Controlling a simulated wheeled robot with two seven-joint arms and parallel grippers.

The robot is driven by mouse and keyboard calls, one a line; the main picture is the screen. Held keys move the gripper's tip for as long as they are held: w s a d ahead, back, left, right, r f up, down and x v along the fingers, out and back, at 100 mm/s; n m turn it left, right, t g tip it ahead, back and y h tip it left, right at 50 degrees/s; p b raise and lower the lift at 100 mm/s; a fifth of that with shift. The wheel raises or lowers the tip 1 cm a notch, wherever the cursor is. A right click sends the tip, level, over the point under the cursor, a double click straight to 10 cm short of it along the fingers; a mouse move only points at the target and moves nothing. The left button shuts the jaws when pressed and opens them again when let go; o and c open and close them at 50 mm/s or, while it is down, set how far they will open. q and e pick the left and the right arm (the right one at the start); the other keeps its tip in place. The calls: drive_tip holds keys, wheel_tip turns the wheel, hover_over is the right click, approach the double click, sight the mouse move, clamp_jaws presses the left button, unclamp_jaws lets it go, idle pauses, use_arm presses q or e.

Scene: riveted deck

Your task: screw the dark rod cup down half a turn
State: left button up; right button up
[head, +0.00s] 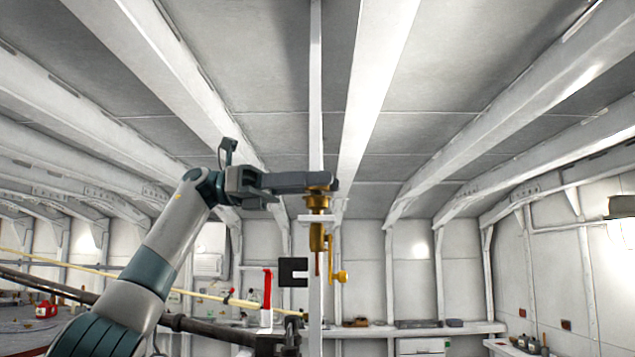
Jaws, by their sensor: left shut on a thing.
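My left gripper (322,186) reaches in from the left, its fingers level and pointing right. It is shut on the top of a brass-coloured fitting (317,240), upright at a narrow white post. Most of the gripped top is hidden by the fingers, so I cannot see its turn angle. A thin copper-coloured stem and a small side lever (340,277) hang at the fitting's lower end. A dark rod (200,327) slopes in from the left at the bottom. I cannot make out a separate dark cup on it.
A red upright handle (267,288) and a black C-shaped bracket (293,272) stand just left of the post, below my gripper. A shelf (400,330) with small items runs along the back wall. White ceiling beams are overhead. The space right of the fitting looks free.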

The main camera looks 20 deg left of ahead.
use_arm(q)
drive_tip(key=shift+r, duration=0.25)
drive_tip(key=o, duration=1.1)
drive_tip(key=shift+f, duration=0.15)
use_arm(e)
drive_tip(key=shift+a, duration=0.1)
use_arm(q)
drive_tip(key=shift+a, duration=0.1)
use_arm(e)
drive_tip(key=shift+a, duration=0.1)
